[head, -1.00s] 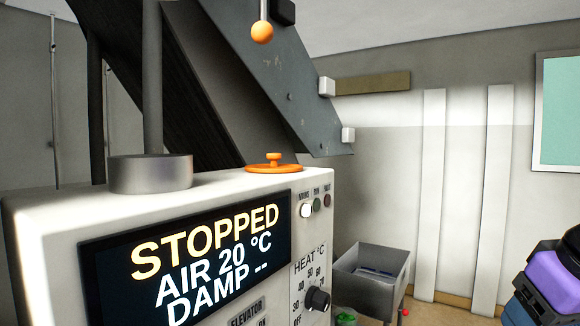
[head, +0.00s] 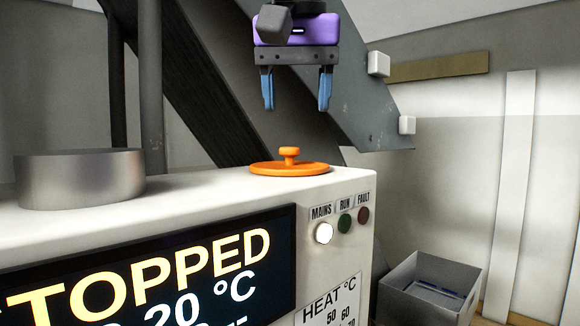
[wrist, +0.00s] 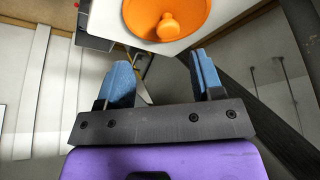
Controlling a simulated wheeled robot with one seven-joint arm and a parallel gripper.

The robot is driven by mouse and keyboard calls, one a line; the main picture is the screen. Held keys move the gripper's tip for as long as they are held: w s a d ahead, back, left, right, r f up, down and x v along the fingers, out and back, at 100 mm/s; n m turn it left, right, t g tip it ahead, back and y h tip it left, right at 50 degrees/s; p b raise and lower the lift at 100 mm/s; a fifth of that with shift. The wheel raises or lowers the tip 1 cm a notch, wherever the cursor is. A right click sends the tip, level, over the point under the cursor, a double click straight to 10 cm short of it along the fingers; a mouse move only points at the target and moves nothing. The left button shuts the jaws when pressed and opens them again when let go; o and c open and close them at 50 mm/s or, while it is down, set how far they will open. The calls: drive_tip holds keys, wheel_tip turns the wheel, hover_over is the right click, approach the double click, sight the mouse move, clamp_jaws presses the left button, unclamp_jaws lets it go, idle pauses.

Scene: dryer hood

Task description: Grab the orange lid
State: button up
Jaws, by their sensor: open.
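The orange lid (head: 290,165) is a flat round disc with a small knob on top. It lies on the white top of the machine (head: 210,190), near its right end. My gripper (head: 297,106) is open and empty, with blue fingers pointing down. In the head view it appears above the lid, with a clear gap between the fingertips and the knob. In the wrist view the lid (wrist: 166,16) shows at the top of the picture, beyond the fingertips (wrist: 160,65) and partly cut off by the edge.
A metal cylinder (head: 80,180) stands on the machine top to the left. A grey sloping chute (head: 330,80) rises behind the lid. A grey open bin (head: 430,288) stands low at the right. The machine top between cylinder and lid is clear.

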sight(290, 159)
drive_tip(key=shift+a, duration=0.5)
drive_tip(key=shift+a+f, duration=0.1)
drive_tip(key=shift+f, duration=0.1)
drive_tip(key=x, duration=0.6)
drive_tip(key=shift+w+f, duration=0.15)
drive_tip(key=shift+f, duration=0.15)
drive_tip(key=c, duration=1)
